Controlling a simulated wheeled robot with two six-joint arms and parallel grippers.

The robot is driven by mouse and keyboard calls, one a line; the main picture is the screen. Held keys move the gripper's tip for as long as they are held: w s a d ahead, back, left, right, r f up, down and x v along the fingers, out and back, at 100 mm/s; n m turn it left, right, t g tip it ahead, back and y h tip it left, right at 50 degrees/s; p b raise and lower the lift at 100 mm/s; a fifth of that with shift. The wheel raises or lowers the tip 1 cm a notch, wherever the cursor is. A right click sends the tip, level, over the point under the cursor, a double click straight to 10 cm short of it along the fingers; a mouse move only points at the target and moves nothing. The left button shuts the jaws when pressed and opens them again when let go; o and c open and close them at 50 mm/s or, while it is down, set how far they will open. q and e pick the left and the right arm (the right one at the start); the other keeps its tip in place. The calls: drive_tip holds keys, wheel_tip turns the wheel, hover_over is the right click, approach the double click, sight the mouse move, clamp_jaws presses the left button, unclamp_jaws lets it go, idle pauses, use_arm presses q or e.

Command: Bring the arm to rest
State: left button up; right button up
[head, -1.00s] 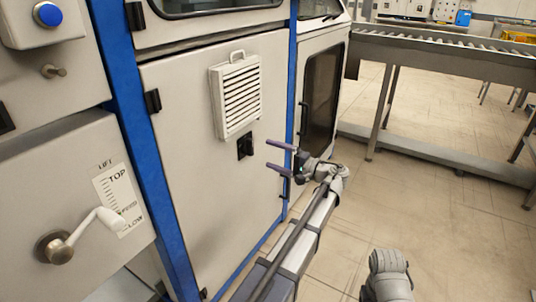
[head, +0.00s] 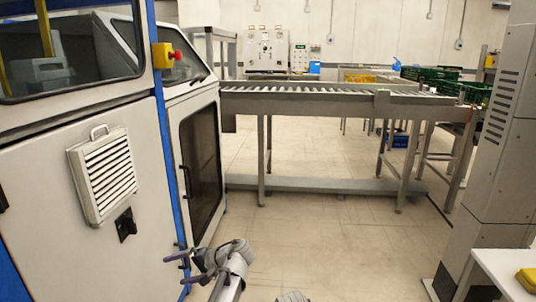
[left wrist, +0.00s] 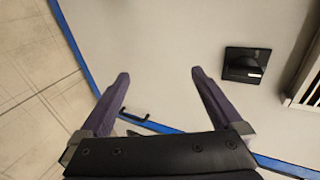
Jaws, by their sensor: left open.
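My left gripper (head: 178,268) is low in the head view, in front of the machine's lower front. Its two purple fingers are apart and point left, with nothing between them. The left wrist view shows the same open, empty gripper (left wrist: 160,73), with the pale machine panel and some floor beyond it. My right gripper is not in view; only a grey rounded part of mine shows at the bottom edge.
The machine's panel with a white vent (head: 103,175) and a black switch (head: 125,224) stands at the left. A roller conveyor (head: 330,97) crosses behind. A grey column (head: 498,170) stands at the right. The tiled floor (head: 340,240) between is clear.

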use_arm(q)
drive_tip(key=s+d+f+m+g+h, duration=0.1)
drive_tip(key=s+d+f+h, duration=0.5)
drive_tip(key=s+d, duration=0.45)
drive_tip(key=s+d+f+m+g+h, duration=0.1)
drive_tip(key=s+d+f+h, duration=0.4)
drive_tip(key=s+d, duration=0.6)
wheel_tip(320, 180, up, 38)
drive_tip(key=w+p, duration=0.1)
drive_tip(key=p, duration=3.7)
drive_tip(key=shift+w+d+f, duration=0.2)
drive_tip(key=shift+d+f, duration=0.05)
drive_tip(key=shift+d, duration=0.1)
